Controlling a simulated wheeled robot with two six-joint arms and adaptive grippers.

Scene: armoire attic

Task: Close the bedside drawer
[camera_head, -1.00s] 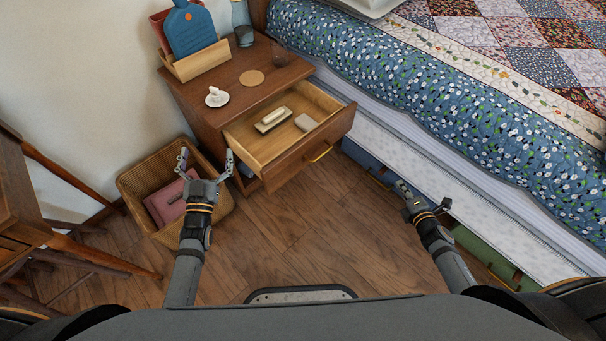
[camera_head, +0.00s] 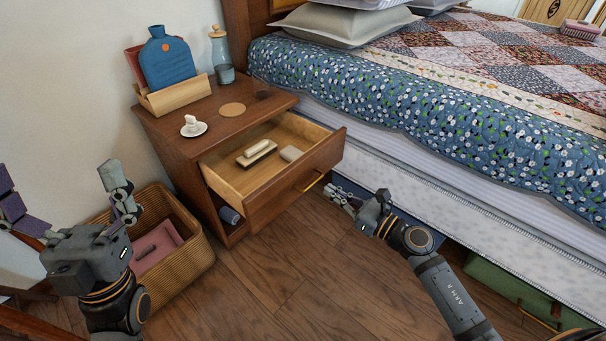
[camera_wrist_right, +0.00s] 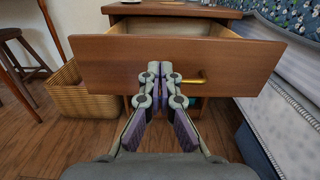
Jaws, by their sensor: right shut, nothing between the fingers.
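The bedside drawer (camera_head: 290,190) is pulled out of the wooden nightstand (camera_head: 190,146), with its inside showing. Its front panel (camera_wrist_right: 110,65) faces me in the right wrist view, with a brass handle (camera_wrist_right: 190,80) right of the fingertips. My right gripper (camera_head: 338,194) is shut and empty, just in front of the drawer front, near the handle. It also shows in the wrist view (camera_wrist_right: 160,68), fingertips together before the panel; I cannot tell whether they touch it. My left gripper (camera_head: 60,178) is open, with fingers wide apart, in front of the wicker basket.
A cup on a saucer (camera_head: 193,128) stands on the nightstand. The wicker basket (camera_head: 185,262) stands left of it, the bed (camera_head: 420,165) on the right. Floor in front is clear.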

